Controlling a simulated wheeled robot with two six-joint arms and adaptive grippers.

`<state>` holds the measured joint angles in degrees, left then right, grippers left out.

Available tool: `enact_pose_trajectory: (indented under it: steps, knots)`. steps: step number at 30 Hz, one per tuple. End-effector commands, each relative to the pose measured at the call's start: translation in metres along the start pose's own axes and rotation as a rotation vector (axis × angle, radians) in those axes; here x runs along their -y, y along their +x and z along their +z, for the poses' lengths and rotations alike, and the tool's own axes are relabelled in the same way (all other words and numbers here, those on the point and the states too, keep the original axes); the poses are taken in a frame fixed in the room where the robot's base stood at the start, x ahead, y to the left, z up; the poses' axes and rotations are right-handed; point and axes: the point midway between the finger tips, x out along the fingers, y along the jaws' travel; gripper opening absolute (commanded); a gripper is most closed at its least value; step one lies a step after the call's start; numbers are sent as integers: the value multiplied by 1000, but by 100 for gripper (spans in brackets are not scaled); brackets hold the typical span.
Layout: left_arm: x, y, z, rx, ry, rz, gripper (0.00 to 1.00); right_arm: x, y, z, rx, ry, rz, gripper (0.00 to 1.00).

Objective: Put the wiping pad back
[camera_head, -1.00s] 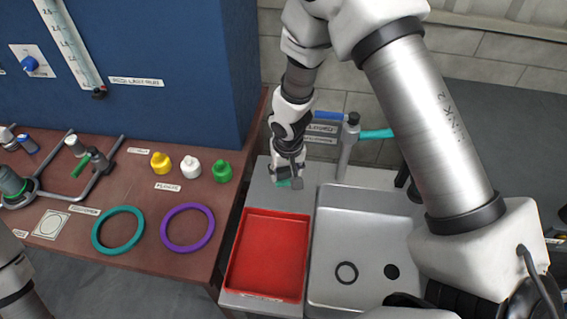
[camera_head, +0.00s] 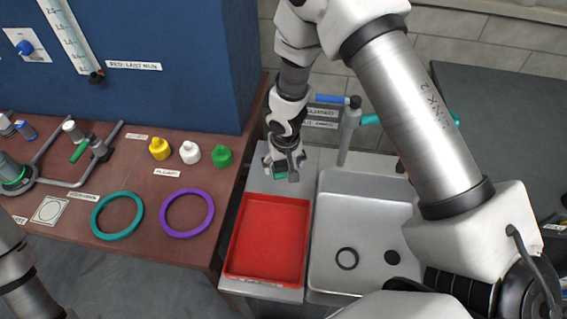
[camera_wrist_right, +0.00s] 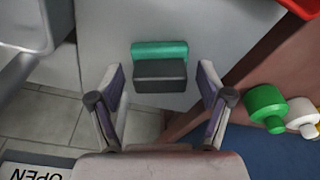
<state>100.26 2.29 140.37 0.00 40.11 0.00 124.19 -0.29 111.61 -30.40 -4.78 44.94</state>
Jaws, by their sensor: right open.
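The wiping pad (camera_head: 281,173), a green block with a dark grey part, lies on the grey counter behind the red tray. It also shows in the right wrist view (camera_wrist_right: 160,65), near the counter edge. My right gripper (camera_head: 282,166) is over the pad with its fingers spread. In the right wrist view the open fingers (camera_wrist_right: 160,88) stand to either side of the pad, with visible gaps. My left gripper is out of view; only part of my left arm shows at the lower left.
The red tray (camera_head: 236,245) and a sink (camera_head: 335,210) with a tap (camera_head: 349,135) are close by. Yellow, white and green bottles (camera_head: 222,156) and teal and purple rings (camera_head: 210,212) are on the brown table at left. My right arm covers part of the sink.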

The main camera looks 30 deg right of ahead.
Motion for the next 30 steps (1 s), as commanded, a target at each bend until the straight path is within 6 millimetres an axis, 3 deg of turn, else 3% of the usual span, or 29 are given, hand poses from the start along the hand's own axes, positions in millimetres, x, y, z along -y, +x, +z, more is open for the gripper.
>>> enact_pose_trajectory:
  steps: [7,15,21,30]
  knots:
    - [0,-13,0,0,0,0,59,0,-17,-2,-2,1,0,78]
    - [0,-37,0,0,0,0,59,0,-86,-2,-3,1,0,78]
    - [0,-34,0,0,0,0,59,0,-118,-1,-2,0,0,78]
    - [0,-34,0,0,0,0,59,0,-124,0,1,0,0,78]
